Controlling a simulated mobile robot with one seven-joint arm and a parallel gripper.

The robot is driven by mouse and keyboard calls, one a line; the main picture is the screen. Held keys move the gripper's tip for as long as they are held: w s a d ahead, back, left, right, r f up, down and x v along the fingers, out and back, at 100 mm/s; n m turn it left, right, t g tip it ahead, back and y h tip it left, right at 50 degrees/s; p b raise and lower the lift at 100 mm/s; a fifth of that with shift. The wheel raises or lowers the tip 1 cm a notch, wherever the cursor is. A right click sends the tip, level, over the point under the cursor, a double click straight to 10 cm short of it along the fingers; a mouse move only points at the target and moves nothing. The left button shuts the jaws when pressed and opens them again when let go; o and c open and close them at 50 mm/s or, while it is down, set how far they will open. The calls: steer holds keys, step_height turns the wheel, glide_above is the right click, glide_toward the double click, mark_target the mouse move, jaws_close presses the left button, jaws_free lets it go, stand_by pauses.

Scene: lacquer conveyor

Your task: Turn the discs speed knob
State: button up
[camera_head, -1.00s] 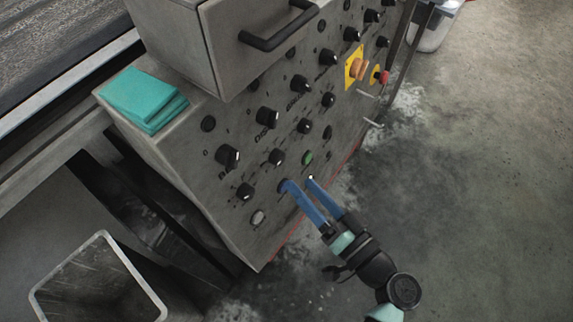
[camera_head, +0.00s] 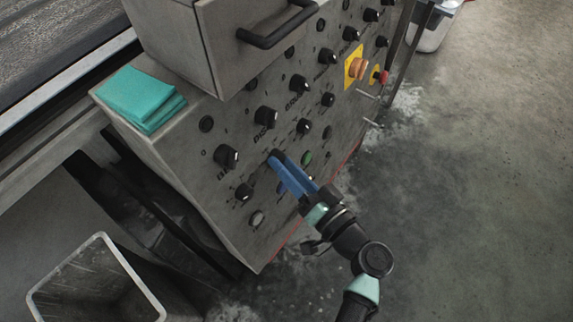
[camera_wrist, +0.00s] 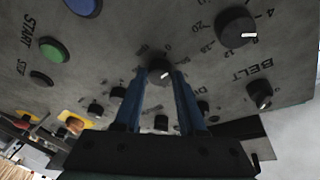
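The small black discs speed knob (camera_wrist: 160,70) sits on the slanted grey control panel, with a partly hidden label starting "DI" beside it in the wrist view. My gripper (camera_wrist: 160,76) has its two blue fingers on either side of this knob, close to its sides. I cannot tell whether they touch it. In the head view my gripper (camera_head: 278,159) reaches the panel from the lower right, and its fingertips cover most of that knob. The larger discs knob (camera_head: 266,117) is just above it.
The belt knob (camera_head: 227,155) and the small knob below it (camera_head: 244,192) are left of my fingers. A green button (camera_head: 306,158) is close on the right. A red emergency stop (camera_head: 380,77) is farther right. Teal cloths (camera_head: 143,97) lie on top.

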jaws_close()
steer(key=shift+r+p, duration=0.1)
steer(key=shift+p, duration=0.2)
steer(key=m+g+h+p, duration=0.1)
steer(key=m+p, duration=0.3)
steer(key=p, duration=0.1)
steer(key=m+g+p, duration=0.1)
steer(key=m+p, duration=0.3)
steer(key=p, duration=0.1)
steer(key=r+m+g+h+p, duration=0.1)
steer(key=m+p, duration=0.4)
steer(key=shift+h, duration=0.3)
steer(key=shift+f+p, duration=0.1)
steer(key=shift+p, duration=0.25)
steer(key=o, duration=0.8)
jaws_free()
